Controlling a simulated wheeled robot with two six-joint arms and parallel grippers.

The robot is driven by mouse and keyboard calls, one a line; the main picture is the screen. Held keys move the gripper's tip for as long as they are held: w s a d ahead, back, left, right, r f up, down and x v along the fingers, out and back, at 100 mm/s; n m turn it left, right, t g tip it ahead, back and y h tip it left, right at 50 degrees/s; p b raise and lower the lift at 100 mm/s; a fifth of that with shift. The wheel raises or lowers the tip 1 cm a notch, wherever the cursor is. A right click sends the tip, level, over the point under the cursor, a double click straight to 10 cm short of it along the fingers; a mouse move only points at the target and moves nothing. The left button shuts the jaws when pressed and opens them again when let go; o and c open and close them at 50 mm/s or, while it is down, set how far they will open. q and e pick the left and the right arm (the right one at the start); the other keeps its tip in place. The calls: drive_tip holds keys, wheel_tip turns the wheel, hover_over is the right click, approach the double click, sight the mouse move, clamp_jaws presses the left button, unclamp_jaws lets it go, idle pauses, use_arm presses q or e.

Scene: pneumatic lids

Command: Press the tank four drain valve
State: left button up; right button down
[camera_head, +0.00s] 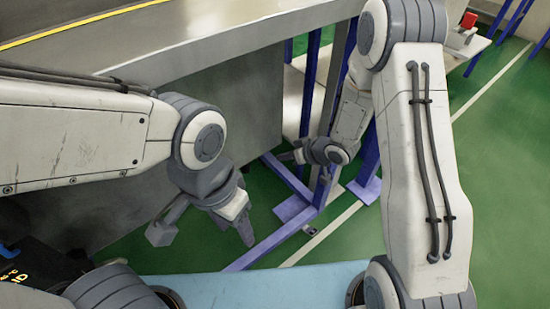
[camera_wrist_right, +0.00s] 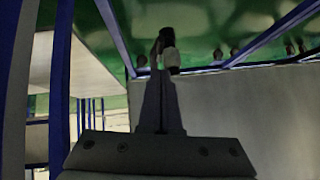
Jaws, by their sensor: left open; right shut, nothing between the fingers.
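In the right wrist view several small dark knob-like fittings (camera_wrist_right: 218,55) sit in a row along a blue beam; they look like the drain valves, but I see no tank numbers. My right gripper (camera_wrist_right: 162,85) is shut and empty. Its dark fingers point toward this row. A small pale piece (camera_wrist_right: 173,58) with a dark top shows right at the fingertips; I cannot tell whether they touch. In the head view my right gripper (camera_head: 287,157) reaches low beside the grey bench, near blue posts. My left gripper (camera_head: 205,233) is open and empty, away from the fittings.
Blue posts (camera_head: 308,90) and floor-level blue beams (camera_head: 265,243) stand close around the right arm. The large grey bench (camera_head: 200,45) is at upper left. A red object (camera_head: 468,20) stands on a pale shelf at upper right. Green floor (camera_head: 500,180) is clear at right.

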drive_tip(key=b, duration=0.4)
approach(262, 161)
drive_tip(key=x, duration=0.5)
drive_tip(key=shift+w+a, duration=0.1)
drive_tip(key=shift+w+a+f, duration=0.2)
drive_tip(key=shift+w+f, duration=0.05)
drive_tip(key=shift+f, duration=0.1)
